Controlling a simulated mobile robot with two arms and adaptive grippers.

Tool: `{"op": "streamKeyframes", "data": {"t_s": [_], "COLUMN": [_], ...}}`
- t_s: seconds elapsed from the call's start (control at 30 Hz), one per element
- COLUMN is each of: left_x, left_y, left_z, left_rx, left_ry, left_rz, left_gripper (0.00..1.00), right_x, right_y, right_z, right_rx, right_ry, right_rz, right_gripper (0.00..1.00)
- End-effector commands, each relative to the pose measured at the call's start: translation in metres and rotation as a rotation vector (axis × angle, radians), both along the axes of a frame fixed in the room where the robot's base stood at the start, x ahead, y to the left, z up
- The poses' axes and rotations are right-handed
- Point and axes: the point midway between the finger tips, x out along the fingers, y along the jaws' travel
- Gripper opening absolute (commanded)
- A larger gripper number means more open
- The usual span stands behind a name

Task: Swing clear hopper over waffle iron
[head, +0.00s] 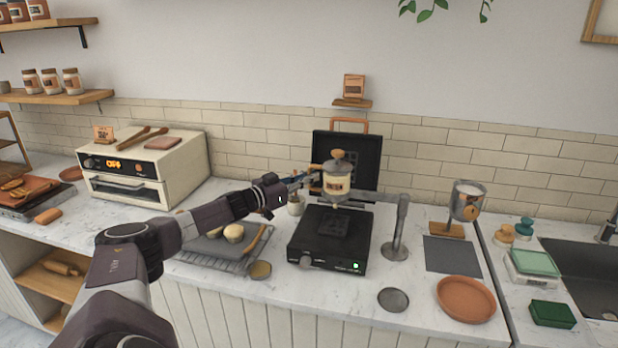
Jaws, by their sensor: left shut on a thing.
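The clear hopper (337,184) holds pale batter and has a wooden knob on top. It hangs on a metal swing arm from a grey post (398,235) to its right. In the picture it stands above the base of the black waffle iron (325,247), in front of the iron's raised lid (352,150). My left gripper (305,183) reaches in from the left and is shut at the hopper's left side, seemingly on its handle; the exact contact is too small to see. My right gripper is out of view.
A cooling rack (207,262) with a tray lies left of the iron. A round grey disc (393,299), a dark mat (452,256) and a terracotta plate (466,299) lie to the right. A metal jug (467,201) stands behind the mat. A toaster oven (150,165) stands at the left.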

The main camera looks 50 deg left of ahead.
Motion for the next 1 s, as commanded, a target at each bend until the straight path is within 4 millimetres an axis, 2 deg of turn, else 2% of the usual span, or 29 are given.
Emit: {"op": "streamKeyframes", "data": {"t_s": [0.07,0.1,0.23,0.63,1.0], "left_x": [0.001,0.001,0.001,-0.003,-0.036], "left_y": [0.005,0.005,0.004,0.003,0.004], "left_z": [0.009,0.009,0.007,0.003,0.002], "left_rx": [-0.004,-0.004,-0.003,0.000,0.000], "left_ry": [-0.012,-0.013,-0.011,-0.005,-0.001], "left_rz": [0.012,0.012,0.010,0.006,0.005], "left_gripper": [0.00,0.12,0.26,0.26,0.26], "right_x": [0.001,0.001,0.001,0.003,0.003], "right_y": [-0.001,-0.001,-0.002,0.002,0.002], "right_z": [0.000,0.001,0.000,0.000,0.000], "right_rx": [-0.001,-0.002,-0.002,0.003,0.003], "right_ry": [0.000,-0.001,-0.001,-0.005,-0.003], "right_rz": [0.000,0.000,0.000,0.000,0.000], "right_gripper": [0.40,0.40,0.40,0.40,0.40]}}
